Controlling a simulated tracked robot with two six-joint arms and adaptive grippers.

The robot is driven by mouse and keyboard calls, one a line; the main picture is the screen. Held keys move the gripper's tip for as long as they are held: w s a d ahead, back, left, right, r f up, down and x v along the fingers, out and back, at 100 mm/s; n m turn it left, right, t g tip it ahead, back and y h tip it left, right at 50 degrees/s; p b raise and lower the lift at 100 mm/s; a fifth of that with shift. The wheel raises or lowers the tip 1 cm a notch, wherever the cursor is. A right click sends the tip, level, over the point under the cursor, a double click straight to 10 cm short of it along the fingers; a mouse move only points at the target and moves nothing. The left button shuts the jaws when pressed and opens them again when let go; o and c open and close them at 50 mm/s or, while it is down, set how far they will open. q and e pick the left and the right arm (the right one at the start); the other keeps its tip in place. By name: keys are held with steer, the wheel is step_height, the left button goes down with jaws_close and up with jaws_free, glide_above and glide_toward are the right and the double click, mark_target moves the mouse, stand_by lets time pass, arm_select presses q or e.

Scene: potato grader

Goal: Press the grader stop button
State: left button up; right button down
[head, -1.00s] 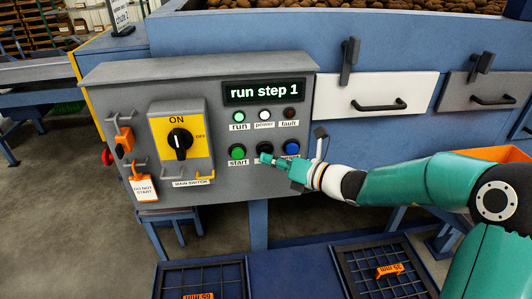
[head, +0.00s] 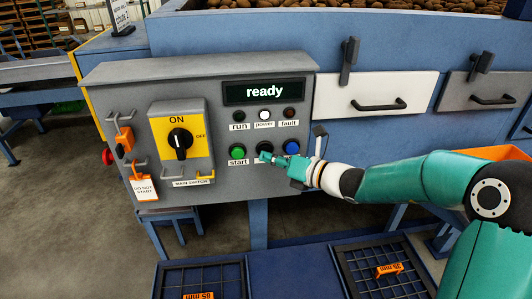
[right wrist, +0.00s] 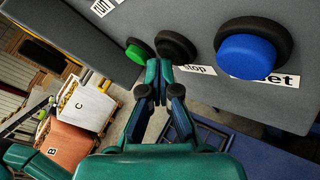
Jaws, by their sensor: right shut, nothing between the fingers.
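The black stop button (head: 265,148) sits on the grey control panel (head: 222,178), between the green start button (head: 237,152) and the blue reset button (head: 291,147). In the right wrist view the stop button (right wrist: 175,46) shows above the fingertips, with its "stop" label partly covered. My right gripper (head: 266,158) is shut and empty, with its tips just in front of the lower edge of the stop button. In the right wrist view the gripper (right wrist: 160,92) points at the panel; I cannot tell whether it touches. My left gripper is not in view.
The display (head: 264,92) reads "ready". The run lamp (head: 238,116) is dark and the power lamp (head: 264,115) is white. The yellow main switch (head: 180,141) is left of the buttons. A small dark part (head: 320,131) sticks out beside the reset button.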

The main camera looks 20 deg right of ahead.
steer(key=shift+s+a+b, duration=0.25)
steer(key=shift+s+b, duration=0.1)
steer(key=shift+s, duration=0.45)
steer(key=s+b, duration=0.1)
steer(key=s, duration=0.1)
steer(key=s+a, duration=0.1)
steer(key=s, duration=0.1)
steer(key=shift+s+a+b, duration=0.2)
steer(key=shift+s+b, duration=0.15)
steer(key=shift+s, duration=0.05)
stand_by(0.6)
